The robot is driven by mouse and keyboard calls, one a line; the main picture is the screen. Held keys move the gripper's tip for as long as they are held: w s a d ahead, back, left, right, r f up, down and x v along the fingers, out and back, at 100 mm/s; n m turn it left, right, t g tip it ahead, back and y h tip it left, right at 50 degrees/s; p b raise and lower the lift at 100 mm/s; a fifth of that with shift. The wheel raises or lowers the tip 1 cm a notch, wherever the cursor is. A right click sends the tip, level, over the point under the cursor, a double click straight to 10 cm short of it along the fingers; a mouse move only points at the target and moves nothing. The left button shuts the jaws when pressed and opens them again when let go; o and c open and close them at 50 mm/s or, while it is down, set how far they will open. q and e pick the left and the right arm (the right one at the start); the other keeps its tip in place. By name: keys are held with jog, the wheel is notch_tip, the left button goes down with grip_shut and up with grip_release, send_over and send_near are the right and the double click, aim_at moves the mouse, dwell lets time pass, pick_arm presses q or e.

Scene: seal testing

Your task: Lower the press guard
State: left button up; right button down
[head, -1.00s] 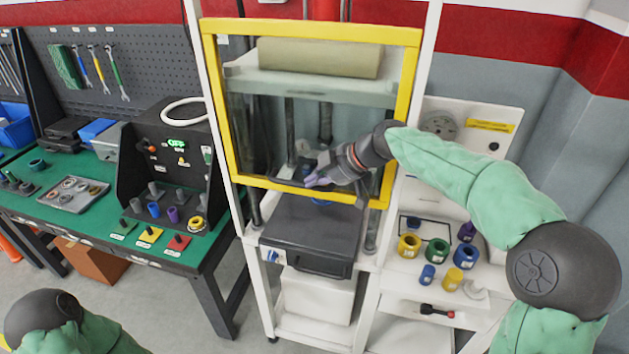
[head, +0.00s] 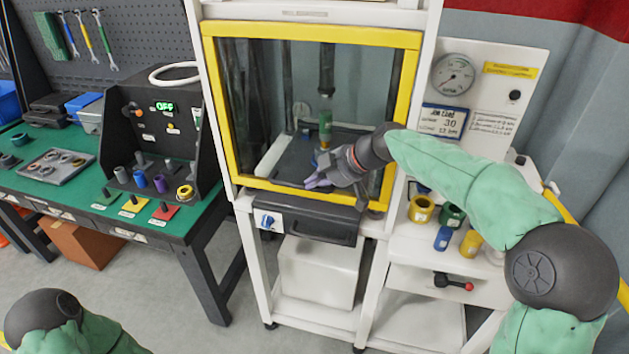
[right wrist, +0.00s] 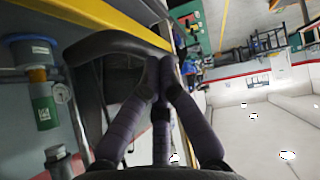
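The press guard (head: 411,75) is a clear panel in a yellow frame on the white press cabinet. Its lower yellow bar (head: 270,187) is just above the dark front unit. My right gripper (head: 315,181) is at this lower bar. In the right wrist view its purple fingers (right wrist: 163,75) come together on the guard's black handle (right wrist: 108,43); the exact contact is partly hidden. Behind the panel, a green cylinder (head: 325,122) stands beneath the press rod (head: 326,70). My left gripper is out of view; only part of my left arm shows at lower left.
A pressure gauge (head: 453,75) and job card (head: 445,120) are on the right panel. Coloured cylindrical parts, including a blue one (head: 443,238), stand on the shelf below. The green bench (head: 75,200) at left carries a control box (head: 160,115) reading OFF.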

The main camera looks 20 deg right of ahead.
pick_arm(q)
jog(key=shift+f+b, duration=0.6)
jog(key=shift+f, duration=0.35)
pick_arm(e)
jog(key=shift+f, duration=1.05)
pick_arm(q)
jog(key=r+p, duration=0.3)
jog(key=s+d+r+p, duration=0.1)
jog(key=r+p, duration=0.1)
pick_arm(e)
jog(key=w+a+r+v, duration=0.1)
jog(key=a+r+v, duration=0.1)
jog(key=v, duration=1.1)
jog(key=shift+r, duration=0.15)
